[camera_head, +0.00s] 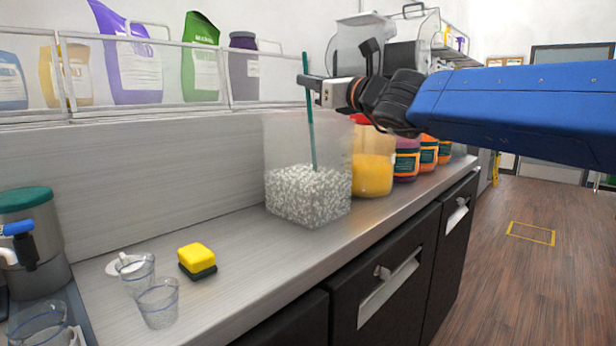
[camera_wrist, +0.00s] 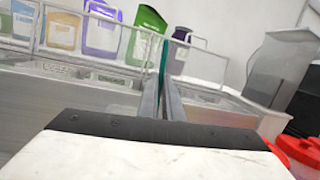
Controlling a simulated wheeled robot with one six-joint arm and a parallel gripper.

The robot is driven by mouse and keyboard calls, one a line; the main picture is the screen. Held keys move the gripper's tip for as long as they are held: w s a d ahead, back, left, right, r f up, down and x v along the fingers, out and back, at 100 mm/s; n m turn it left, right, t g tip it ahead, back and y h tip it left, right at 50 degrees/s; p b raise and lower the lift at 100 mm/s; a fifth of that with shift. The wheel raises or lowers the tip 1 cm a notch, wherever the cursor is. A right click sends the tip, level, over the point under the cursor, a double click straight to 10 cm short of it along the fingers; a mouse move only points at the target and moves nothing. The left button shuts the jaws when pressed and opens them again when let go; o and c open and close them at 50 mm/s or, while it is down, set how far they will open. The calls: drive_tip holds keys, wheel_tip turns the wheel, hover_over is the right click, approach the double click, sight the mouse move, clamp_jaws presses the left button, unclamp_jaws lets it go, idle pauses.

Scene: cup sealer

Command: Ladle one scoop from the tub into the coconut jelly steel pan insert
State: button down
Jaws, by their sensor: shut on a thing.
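The clear square tub (camera_head: 283,140) stands on the steel counter, its lower half filled with small white pieces. The ladle's thin teal handle (camera_head: 309,125) rises nearly upright from the tub, leaning slightly; its scoop end is hidden among the white pieces. My gripper (camera_head: 312,85) is above the tub, shut on the upper part of the handle. In the wrist view, the handle (camera_wrist: 163,58) shows between the two close fingers (camera_wrist: 162,95). I cannot make out the coconut jelly steel pan insert in either view.
A yellow-filled container (camera_head: 372,172) and several orange-labelled jars (camera_head: 428,153) stand right of the tub. A yellow sponge (camera_head: 197,258) and clear cups (camera_head: 157,303) are at the front left. A rack (camera_head: 175,100) with pouches runs along the wall. Counter between sponge and tub is clear.

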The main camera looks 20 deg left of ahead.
wheel_tip(320, 180, up, 20)
drive_tip(key=shift+f, duration=0.25)
idle(2.5)
idle(1.3)
